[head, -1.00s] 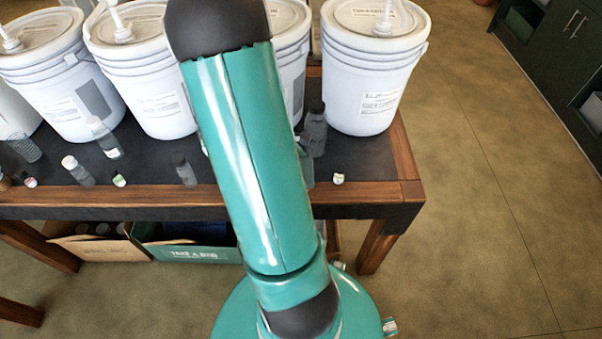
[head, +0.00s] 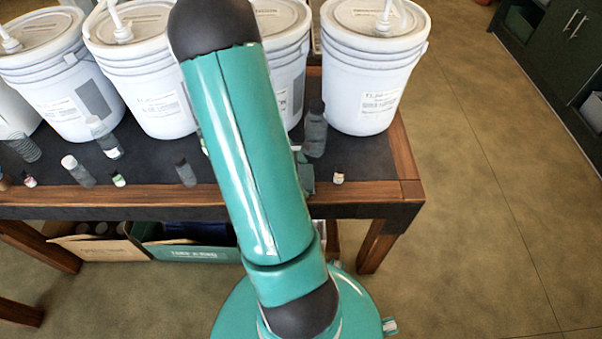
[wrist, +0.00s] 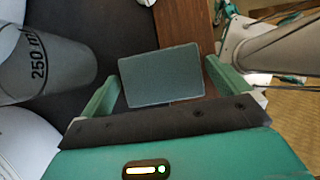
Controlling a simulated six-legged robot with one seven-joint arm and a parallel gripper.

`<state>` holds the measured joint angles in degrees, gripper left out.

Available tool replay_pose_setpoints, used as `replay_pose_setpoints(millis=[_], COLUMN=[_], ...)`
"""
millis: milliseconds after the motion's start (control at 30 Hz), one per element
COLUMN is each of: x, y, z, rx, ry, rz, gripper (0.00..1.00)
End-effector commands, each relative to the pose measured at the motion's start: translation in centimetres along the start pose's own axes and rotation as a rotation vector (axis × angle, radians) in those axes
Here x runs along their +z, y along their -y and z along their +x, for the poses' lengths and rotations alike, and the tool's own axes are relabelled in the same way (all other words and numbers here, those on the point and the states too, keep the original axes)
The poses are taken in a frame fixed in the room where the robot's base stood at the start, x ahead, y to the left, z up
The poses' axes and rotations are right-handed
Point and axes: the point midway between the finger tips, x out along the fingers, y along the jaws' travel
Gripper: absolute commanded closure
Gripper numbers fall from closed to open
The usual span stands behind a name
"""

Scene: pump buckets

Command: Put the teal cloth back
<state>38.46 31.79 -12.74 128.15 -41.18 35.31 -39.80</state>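The teal cloth (wrist: 162,76) shows in the wrist view as a flat grey-teal rectangle near the dark table mat's wooden edge. My gripper (wrist: 164,72) has its two teal fingers wide apart, one on each side of the cloth, with gaps between. I cannot tell how high the fingers are above it. In the head view my arm hides most of this spot. A small teal piece shows just right of the arm, and I cannot tell whether it is cloth or finger.
A grey 250 ml bottle (wrist: 45,62) stands left of my gripper. White pump buckets (head: 372,75) line the table's back. Small bottles (head: 78,171) stand along the front, with a small vial (head: 338,175) right of my arm. Boxes (head: 190,250) sit below.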

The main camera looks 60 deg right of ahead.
Motion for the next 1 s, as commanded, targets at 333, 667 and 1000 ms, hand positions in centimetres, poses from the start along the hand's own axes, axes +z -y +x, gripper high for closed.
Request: replay_pose_setpoints(millis=[333,667,1000], x=[0.1,0.1,0.1], y=[-0.1,-0.1,0.0], z=[-4.4,-10.9,-12.3], rx=[0.005,0.003,-0.001], ry=[-0.002,-0.002,0.000], rz=[0.001,0.000,0.000], gripper=[0.00,0.00,0.00])
